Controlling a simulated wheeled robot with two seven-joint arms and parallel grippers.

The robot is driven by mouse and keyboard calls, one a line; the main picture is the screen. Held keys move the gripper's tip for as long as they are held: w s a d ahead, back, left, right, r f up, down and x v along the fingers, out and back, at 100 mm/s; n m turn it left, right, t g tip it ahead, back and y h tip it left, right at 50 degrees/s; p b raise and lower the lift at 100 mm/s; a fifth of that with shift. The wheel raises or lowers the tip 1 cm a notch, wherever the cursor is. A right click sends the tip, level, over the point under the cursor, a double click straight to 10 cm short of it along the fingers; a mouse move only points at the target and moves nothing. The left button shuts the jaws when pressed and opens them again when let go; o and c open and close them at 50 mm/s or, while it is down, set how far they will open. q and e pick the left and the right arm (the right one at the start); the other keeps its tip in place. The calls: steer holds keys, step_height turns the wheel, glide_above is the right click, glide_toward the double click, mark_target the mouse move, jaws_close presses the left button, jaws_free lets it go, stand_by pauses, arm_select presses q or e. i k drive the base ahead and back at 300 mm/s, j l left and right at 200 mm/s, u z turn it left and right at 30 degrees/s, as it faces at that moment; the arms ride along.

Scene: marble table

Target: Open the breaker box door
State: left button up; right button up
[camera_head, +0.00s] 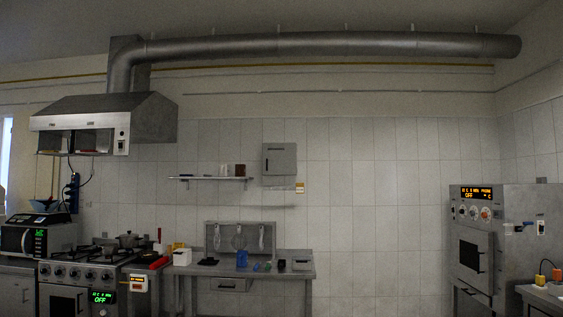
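The breaker box (279,165) is a small grey metal box on the tiled wall, right of a wall shelf. Its door faces me and looks shut, with a small dark handle or latch at its left side and a dark label near the top. Neither of my grippers shows in the head view, so I cannot see whether they are open or shut.
A steel table (300,273) with small items stands below the box. A wall shelf (208,179) is left of it. A stove (85,270) stands at the left under a hood (108,115), and an oven unit (475,245) at the right. Wall between table and oven is clear.

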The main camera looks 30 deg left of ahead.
mark_target(277, 157)
steer(key=i+j+u, duration=0.15)
steer(key=i, duration=0.2)
steer(key=i+u, duration=0.1)
steer(key=i, duration=0.2)
steer(key=i+u, duration=0.3)
steer(key=i, duration=3.55)
